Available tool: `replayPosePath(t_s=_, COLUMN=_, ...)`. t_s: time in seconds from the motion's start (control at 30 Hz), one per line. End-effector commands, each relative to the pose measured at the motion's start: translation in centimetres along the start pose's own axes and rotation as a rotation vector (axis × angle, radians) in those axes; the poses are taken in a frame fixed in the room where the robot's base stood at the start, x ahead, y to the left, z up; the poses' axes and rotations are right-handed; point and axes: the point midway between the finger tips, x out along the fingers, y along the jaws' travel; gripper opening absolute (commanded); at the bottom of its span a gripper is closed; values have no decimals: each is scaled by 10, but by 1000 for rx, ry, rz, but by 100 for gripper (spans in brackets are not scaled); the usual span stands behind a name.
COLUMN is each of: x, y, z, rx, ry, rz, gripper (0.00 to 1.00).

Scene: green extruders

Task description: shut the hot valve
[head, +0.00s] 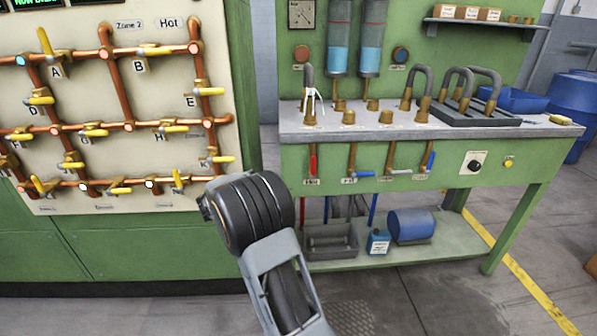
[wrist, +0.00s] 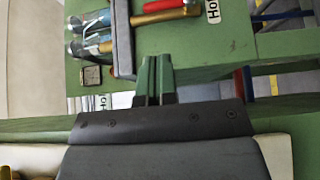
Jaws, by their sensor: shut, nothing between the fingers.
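The hot valve (head: 313,165) has a red handle on a copper pipe at the bench's front left. The handle hangs down in line with the pipe, above a small label. In the wrist view its red handle (wrist: 168,4) lies along the brass pipe (wrist: 165,16), beside a label (wrist: 213,10) that begins "Ho". My gripper (wrist: 155,78) is shut and empty, with its fingers below the pipe in the wrist view and apart from the handle. In the head view my arm hides the gripper's fingers.
Other bench valves include a blue handle (head: 363,173) lying crosswise and a tilted blue one (head: 430,160). A panel (head: 120,105) with yellow valves stands left. The lower shelf holds a grey bin (head: 330,241) and a blue drum (head: 411,226). Floor in front is clear.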

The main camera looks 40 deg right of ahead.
Motion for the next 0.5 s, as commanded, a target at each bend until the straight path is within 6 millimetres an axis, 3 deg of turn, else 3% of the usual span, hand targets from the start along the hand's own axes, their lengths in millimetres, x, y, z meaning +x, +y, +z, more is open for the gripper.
replayPosePath(t_s=0.17, x=18, y=-1, z=0, rx=0, ry=-3, rz=0, gripper=0)
replayPosePath(t_s=0.5, x=82, y=-2, z=1, rx=0, ry=-4, rz=-1, gripper=0)
